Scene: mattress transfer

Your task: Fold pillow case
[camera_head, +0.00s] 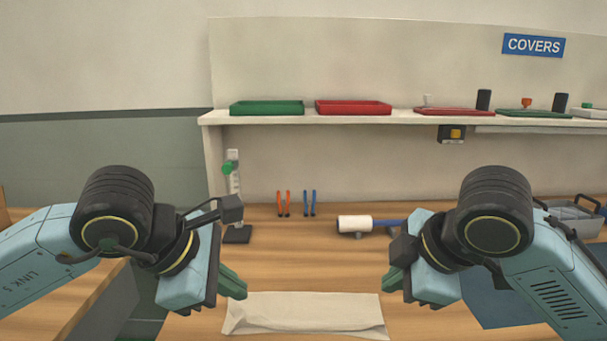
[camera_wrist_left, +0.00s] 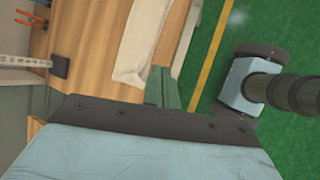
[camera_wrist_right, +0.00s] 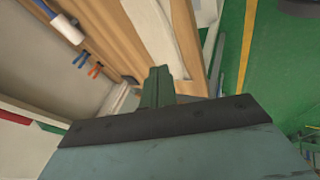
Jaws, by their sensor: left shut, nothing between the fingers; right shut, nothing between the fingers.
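A cream pillow case (camera_head: 303,313) lies flat as a wide strip near the front edge of the wooden table, between my two grippers. Its near side runs to the bottom of the head view. My left gripper (camera_head: 232,284) is shut and empty, above the table at the cloth's left end. In the left wrist view the pillow case (camera_wrist_left: 134,55) lies just beyond the fingers (camera_wrist_left: 161,88). My right gripper (camera_head: 391,283) is shut and empty, above the cloth's right end. In the right wrist view the cloth (camera_wrist_right: 160,28) lies just beyond the fingers (camera_wrist_right: 157,88).
A white roller (camera_head: 355,223), orange pliers (camera_head: 283,203) and blue pliers (camera_head: 309,203) lie at the table's back. A green tray (camera_head: 267,107) and a red tray (camera_head: 353,106) are on the shelf. A grey bin (camera_head: 577,214) stands at right. Bare wood lies behind the cloth.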

